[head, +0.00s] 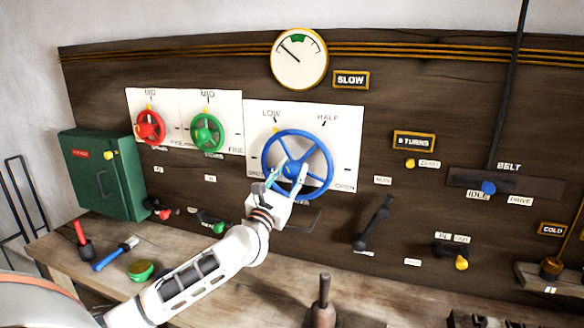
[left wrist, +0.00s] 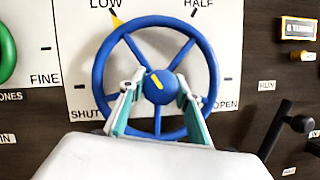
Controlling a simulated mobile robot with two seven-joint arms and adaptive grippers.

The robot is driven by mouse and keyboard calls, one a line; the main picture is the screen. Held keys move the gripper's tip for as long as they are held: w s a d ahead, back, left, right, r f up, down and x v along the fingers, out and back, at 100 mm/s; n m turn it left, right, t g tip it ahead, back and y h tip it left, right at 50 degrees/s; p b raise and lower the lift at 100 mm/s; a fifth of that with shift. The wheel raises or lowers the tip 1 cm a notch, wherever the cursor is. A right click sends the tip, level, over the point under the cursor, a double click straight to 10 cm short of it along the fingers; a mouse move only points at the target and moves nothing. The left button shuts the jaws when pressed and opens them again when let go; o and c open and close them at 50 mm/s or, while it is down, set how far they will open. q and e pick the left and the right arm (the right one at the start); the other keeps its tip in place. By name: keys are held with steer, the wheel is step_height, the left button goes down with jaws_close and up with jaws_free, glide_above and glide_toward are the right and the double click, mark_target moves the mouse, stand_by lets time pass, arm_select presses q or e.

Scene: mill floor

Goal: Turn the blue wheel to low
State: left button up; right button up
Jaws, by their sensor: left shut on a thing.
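The blue wheel (head: 331,168) is mounted on a white plate (head: 347,122) marked LOW, HALF, SHUT and OPEN. In the left wrist view, its yellow rim marker (left wrist: 117,20) sits at the upper left, right by the LOW mark. The yellow stripe on the wheel's hub (left wrist: 160,88) tilts to the upper left. My left gripper (head: 286,170) is shut on the wheel's hub, with one finger on each side of it; the left gripper also shows in the left wrist view (left wrist: 159,97). My right gripper is not in view.
A red wheel (head: 150,127) and a green wheel (head: 207,133) are on plates to the left. A round gauge (head: 299,60) is above. A black lever (head: 373,222) sticks out at right. A bench with tools, including a red-handled one (head: 82,238), lies below.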

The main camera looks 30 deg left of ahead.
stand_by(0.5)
arm_select(q)
steer(key=o, duration=1.1)
steer(key=v, duration=1.2)
steer(key=shift+s, duration=0.1)
